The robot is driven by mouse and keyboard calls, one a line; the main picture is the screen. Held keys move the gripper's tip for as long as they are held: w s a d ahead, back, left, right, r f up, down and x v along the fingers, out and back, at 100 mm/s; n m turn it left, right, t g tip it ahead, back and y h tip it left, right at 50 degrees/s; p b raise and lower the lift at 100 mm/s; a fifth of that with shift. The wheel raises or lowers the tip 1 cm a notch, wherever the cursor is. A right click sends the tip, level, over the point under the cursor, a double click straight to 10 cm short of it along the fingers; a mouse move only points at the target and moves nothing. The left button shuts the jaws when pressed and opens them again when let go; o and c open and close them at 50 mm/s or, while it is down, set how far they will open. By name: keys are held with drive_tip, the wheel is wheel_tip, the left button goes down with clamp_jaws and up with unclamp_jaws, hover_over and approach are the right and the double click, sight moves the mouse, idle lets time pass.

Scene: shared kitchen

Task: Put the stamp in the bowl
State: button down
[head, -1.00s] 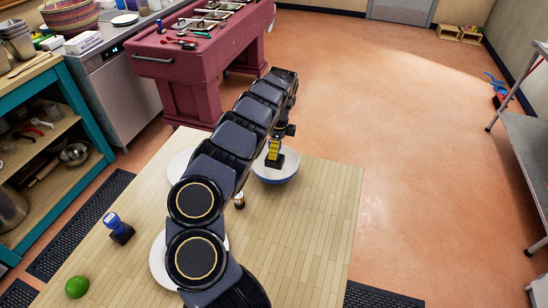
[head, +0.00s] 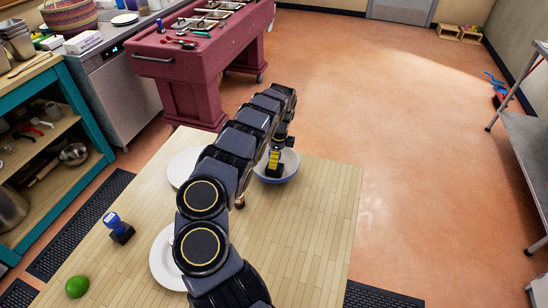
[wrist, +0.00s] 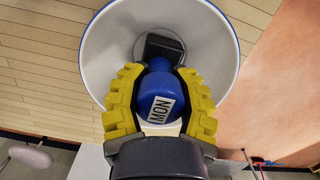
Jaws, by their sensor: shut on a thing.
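A blue stamp (wrist: 158,95) with a white label and a black base is held between the yellow fingers of my gripper (wrist: 160,112). In the head view, my gripper (head: 274,160) is over the white bowl with a blue outside (head: 292,160), and the stamp's black base shows just below the fingers, within the bowl's outline. The bowl also shows in the wrist view (wrist: 100,58), with the stamp's base in front of its inside. I cannot tell whether the base touches the bowl's bottom.
A second blue stamp (head: 116,226) stands on the wooden table (head: 300,230) at the left. A green lime (head: 77,286) lies at the front left. Two white plates, one at the back (head: 183,166) and one nearer (head: 161,262), are partly hidden by my arm.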

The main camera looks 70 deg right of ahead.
drive_tip(key=shift+f, duration=0.25)
drive_tip(key=c, duration=0.7)
unclamp_jaws()
drive_tip(key=shift+o, duration=0.2)
drive_tip(key=r, duration=0.4)
drive_tip(key=s+r, duration=0.1)
drive_tip(key=r, duration=0.8)
drive_tip(key=shift+s+d+r, duration=0.1)
drive_tip(key=shift+s+d, duration=0.05)
drive_tip(key=shift+s, duration=0.15)
